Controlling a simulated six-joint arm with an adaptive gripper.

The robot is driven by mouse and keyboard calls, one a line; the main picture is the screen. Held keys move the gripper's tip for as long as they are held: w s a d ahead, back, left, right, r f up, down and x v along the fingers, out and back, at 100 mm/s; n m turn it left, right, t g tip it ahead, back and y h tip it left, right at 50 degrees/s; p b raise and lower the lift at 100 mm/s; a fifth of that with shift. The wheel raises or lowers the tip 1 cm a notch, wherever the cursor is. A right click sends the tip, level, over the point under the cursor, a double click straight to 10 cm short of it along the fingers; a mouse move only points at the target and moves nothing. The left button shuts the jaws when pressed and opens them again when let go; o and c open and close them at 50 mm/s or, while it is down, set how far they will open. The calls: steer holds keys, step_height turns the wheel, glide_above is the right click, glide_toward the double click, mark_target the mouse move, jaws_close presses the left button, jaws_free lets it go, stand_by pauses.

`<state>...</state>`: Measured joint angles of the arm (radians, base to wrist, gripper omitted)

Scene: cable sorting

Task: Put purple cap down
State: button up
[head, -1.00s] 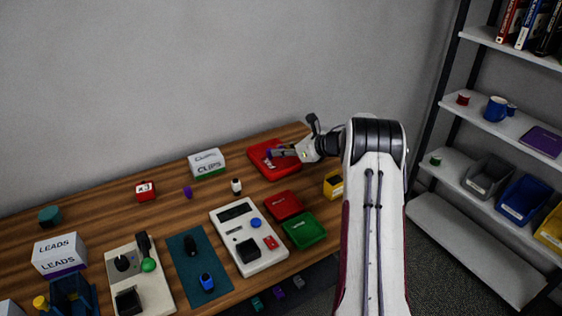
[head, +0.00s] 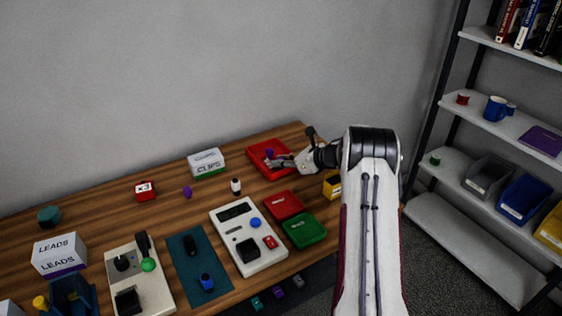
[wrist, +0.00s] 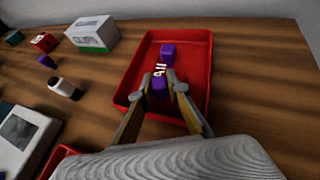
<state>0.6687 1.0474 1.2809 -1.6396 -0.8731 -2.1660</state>
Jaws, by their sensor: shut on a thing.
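My gripper (wrist: 157,90) is shut on a purple cap (wrist: 158,83), held between its fingertips over the near part of a red tray (wrist: 140,72). Whether the cap touches the tray floor I cannot tell. Another purple piece (wrist: 167,52) lies in the tray beyond the fingertips, near the white lettering. In the head view my gripper (head: 282,163) reaches into the red tray (head: 256,151) from the right. The far purple piece shows there too (head: 269,153), while the held cap is hard to make out.
Smaller red (head: 285,205) and green (head: 304,230) trays and a yellow bin (head: 331,184) are nearer me.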

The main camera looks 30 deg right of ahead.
steer(key=shift+f, duration=0.1)
steer(key=o, duration=0.8)
steer(key=shift+v, duration=0.8)
steer(key=v, duration=1)
steer(key=shift+s+d+r, duration=0.15)
steer(key=shift+r, duration=0.1)
